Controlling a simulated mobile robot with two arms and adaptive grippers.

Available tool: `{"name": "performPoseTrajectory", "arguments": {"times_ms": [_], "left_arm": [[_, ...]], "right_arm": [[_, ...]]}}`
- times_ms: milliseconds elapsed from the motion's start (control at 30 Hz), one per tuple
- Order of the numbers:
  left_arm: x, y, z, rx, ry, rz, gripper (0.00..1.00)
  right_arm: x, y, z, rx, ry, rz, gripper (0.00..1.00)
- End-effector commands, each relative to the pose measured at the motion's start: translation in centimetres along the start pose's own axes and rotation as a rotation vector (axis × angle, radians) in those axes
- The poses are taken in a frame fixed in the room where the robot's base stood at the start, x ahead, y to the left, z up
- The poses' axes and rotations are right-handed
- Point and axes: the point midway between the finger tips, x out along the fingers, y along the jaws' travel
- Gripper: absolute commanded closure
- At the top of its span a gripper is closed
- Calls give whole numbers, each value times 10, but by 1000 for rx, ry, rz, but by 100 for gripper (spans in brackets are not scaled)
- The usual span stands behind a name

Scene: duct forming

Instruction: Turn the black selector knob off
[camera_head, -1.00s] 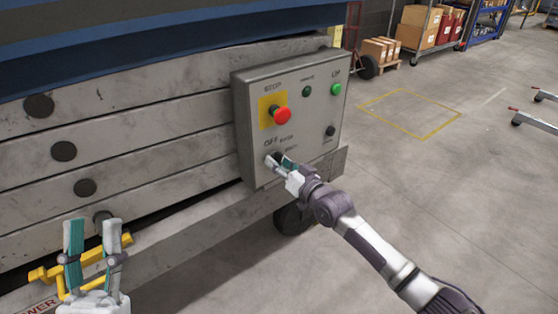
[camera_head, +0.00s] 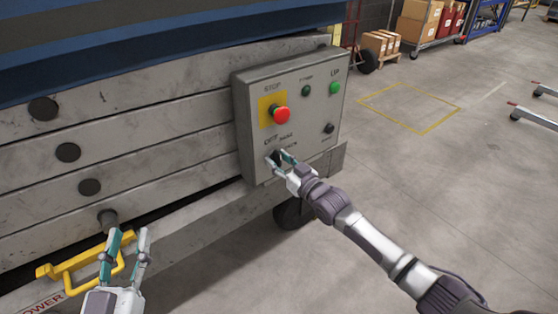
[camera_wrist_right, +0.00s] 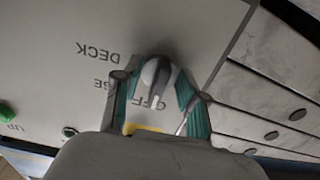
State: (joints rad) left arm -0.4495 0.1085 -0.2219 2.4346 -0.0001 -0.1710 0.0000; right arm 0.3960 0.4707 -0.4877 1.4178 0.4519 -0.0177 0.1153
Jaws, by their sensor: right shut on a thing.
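The black selector knob (camera_wrist_right: 156,72) sits on the grey control box (camera_head: 312,150), at its lower left by the OFF lettering. In the right wrist view the knob shows a light pointer mark and stands between the two fingers. My right gripper (camera_head: 280,158) is shut on the knob, and in the head view it hides much of it. It also shows in the right wrist view (camera_wrist_right: 155,95). My left gripper (camera_head: 127,236) is open and empty at the lower left, in front of a yellow bracket (camera_head: 57,269).
The box also carries a red stop button (camera_head: 281,114) on a yellow plate, a green button (camera_head: 335,88), a small dark green lamp (camera_head: 306,90) and a small black knob (camera_head: 329,128). Grey beams with round dark bolts lie to the left. Open floor (camera_head: 430,190) lies to the right.

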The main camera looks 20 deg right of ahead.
Motion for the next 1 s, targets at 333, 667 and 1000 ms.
{"name": "performPoseTrajectory", "arguments": {"times_ms": [333, 667, 1000], "left_arm": [[0, 0, 0, 0, 1, 0, 60], [0, 0, 0, -1, 2, 2, 60], [0, 0, 0, 0, 2, 1, 60]], "right_arm": [[0, 0, 1, -1, -2, 0, 34], [-4, 0, 0, 1, -1, 0, 34], [-66, 0, 2, 1, -4, 0, 34]]}}
